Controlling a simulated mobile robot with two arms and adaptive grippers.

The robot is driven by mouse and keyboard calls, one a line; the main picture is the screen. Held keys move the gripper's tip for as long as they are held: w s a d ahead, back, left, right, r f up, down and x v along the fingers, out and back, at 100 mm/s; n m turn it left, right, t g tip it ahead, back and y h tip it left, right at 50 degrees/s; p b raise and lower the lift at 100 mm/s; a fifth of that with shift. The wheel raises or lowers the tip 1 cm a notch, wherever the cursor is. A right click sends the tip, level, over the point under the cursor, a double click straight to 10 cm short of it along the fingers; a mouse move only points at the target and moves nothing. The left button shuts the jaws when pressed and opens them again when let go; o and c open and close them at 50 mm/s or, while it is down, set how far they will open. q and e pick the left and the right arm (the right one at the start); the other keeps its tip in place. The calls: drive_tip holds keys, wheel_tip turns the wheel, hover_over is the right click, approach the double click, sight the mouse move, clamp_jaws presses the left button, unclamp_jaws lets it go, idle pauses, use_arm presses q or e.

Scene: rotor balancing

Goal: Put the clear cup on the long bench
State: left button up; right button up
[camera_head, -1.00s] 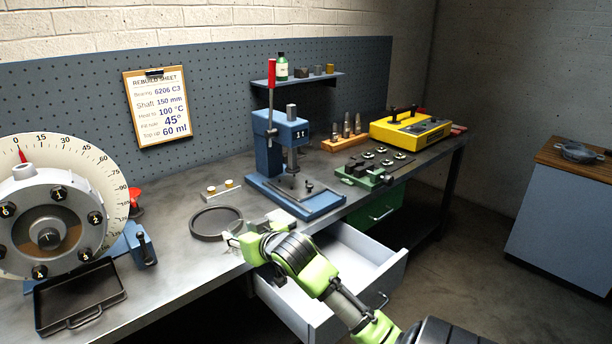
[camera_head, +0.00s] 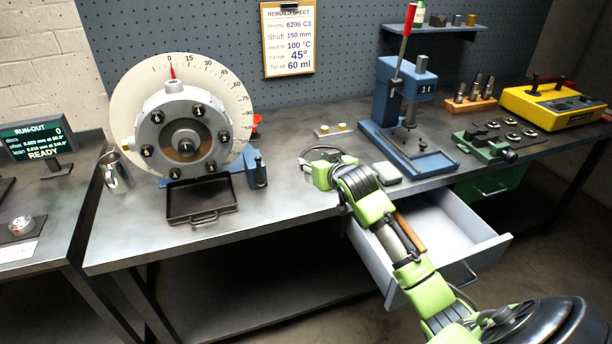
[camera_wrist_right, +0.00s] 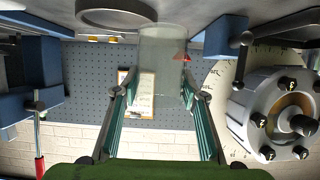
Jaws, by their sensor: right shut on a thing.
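The clear cup (camera_wrist_right: 162,62) is between the two fingers of my right gripper (camera_wrist_right: 160,95) in the right wrist view, which sees the room upside down. The fingers are shut on the cup. In the head view, my right gripper (camera_head: 322,173) is over the front part of the long bench (camera_head: 275,205), right of the rotor and close to a dark ring. I cannot make out the cup clearly there, nor tell whether it touches the bench top. My left gripper is not in view.
The rotor with its dial (camera_head: 182,130) and a black tray (camera_head: 200,203) stand to the left. The blue press (camera_head: 402,110) stands to the right. An open drawer (camera_head: 445,235) juts out below the arm. Bare bench top lies between tray and gripper.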

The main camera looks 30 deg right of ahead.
sight(308, 181)
drive_tip(key=w+f, duration=0.1)
drive_tip(key=a+f, duration=0.1)
drive_tip(key=shift+w+a+f, duration=0.1)
drive_tip(key=shift+w+f, duration=0.2)
drive_tip(key=shift+w, duration=0.1)
drive_tip(key=f, duration=0.2)
drive_tip(key=f+p, duration=0.1)
drive_tip(key=shift+w+a, duration=0.3)
drive_tip(key=shift+f, duration=0.55)
drive_tip(key=o, duration=1.1)
